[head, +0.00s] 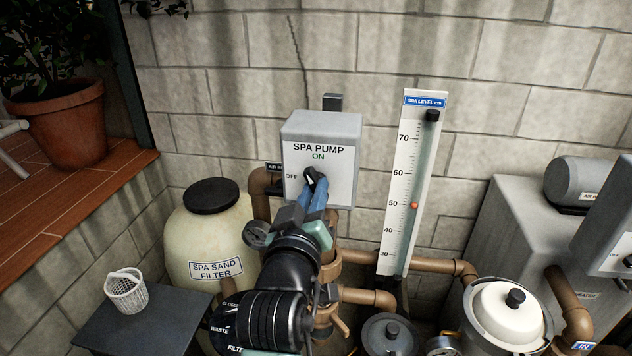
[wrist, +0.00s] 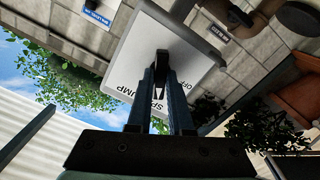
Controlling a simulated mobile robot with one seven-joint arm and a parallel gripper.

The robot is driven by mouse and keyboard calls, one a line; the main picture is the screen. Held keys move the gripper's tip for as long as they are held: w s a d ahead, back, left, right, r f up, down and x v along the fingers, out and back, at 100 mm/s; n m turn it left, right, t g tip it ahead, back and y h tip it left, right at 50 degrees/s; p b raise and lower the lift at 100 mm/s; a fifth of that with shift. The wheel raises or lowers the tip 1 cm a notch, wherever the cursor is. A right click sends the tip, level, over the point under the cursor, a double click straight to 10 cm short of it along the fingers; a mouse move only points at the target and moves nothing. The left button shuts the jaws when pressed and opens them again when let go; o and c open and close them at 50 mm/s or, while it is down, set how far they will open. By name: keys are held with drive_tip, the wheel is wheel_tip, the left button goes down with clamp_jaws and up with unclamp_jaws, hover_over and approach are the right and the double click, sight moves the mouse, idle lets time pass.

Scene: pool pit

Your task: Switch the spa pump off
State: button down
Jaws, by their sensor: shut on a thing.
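The spa pump switch box (head: 321,129) is a grey box on the block wall, with a white face lettered SPA PUMP. ON is in green at the top of the face and OFF is at its left. The black knob (head: 311,174) sits low on the face, partly hidden by my fingers, and I cannot tell exactly where it points. My gripper (head: 315,187) has its blue fingers shut on the knob. In the wrist view the fingers reach the white face (wrist: 143,60), which appears turned round, with the knob between their tips.
A spa level gauge (head: 409,185) stands close right of the box. The sand filter (head: 203,232) is at lower left, with brown pipes (head: 262,183) around it. A grey table (head: 125,318) holds a white basket (head: 126,291). A white-lidded pot (head: 508,314) is at lower right.

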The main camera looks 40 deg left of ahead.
drive_tip(key=n+p, duration=0.2)
drive_tip(key=n, duration=1.1)
drive_tip(key=shift+p, duration=0.35)
drive_tip(key=c, duration=0.7)
unclamp_jaws()
drive_tip(key=v, duration=0.7)
drive_tip(key=shift+p, duration=0.4)
